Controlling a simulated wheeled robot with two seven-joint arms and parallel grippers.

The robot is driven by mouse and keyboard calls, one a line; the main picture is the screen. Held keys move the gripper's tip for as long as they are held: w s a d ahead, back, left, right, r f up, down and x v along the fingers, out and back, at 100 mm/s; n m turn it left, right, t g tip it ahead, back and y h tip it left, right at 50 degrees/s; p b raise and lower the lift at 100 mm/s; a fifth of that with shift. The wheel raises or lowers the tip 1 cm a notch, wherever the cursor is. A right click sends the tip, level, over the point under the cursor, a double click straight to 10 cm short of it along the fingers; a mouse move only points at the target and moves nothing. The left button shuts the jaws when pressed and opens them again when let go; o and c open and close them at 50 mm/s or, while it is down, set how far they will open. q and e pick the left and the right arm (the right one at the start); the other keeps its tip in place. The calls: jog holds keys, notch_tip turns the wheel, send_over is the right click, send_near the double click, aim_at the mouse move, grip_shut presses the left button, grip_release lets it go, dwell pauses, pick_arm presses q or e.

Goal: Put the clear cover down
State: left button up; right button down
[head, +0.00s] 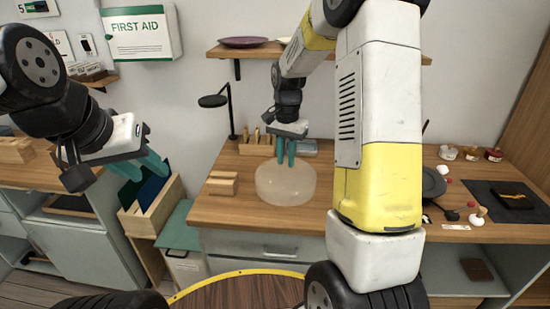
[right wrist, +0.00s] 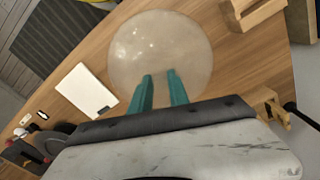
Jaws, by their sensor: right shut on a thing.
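The clear cover (head: 286,187) is a round, translucent, frosted-looking shell over the wooden counter, near its front edge. It also shows in the right wrist view (right wrist: 160,52), just beyond the fingertips. My right gripper (head: 286,157) is above the cover with its teal fingers pointing down, shut on the cover's top. The gripped part is hard to make out, and I cannot tell whether the cover's rim touches the counter. My left gripper (head: 141,168) hangs at the left, away from the cover, with its teal fingers apart and nothing between them.
The wooden counter (head: 240,211) has a small wooden block (head: 222,183) left of the cover and a black lamp (head: 231,110) behind. A white card (right wrist: 86,90) lies near the cover. A dark mat (head: 510,203), small jars and round pieces are at the right. A wooden bin (head: 152,216) stands below my left gripper.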

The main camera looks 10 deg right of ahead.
aim_at(284, 166)
jog(key=shift+w+a+f, duration=0.15)
jog(key=shift+f, duration=0.75)
jog(key=shift+w+a+f, duration=0.1)
jog(key=shift+w+f, duration=0.05)
jog(key=shift+f, duration=0.75)
jog(key=shift+f, duration=0.1)
jog(key=c, duration=1.3)
grip_release()
jog(key=shift+o, duration=0.2)
notch_tip(284, 166, up, 12)
jog(key=s+a+r+n+t+y, duration=0.1)
jog(key=s+r+n+t, duration=0.2)
jog(key=s, duration=0.9)
jog(key=s+a+r+n+t+y, duration=0.1)
jog(key=s+r+n+t, duration=0.2)
jog(key=s, duration=0.9)
notch_tip(284, 166, up, 2)
jog(key=shift+r+n, duration=0.1)
jog(key=shift+n, duration=1)
jog(key=shift+s, duration=0.1)
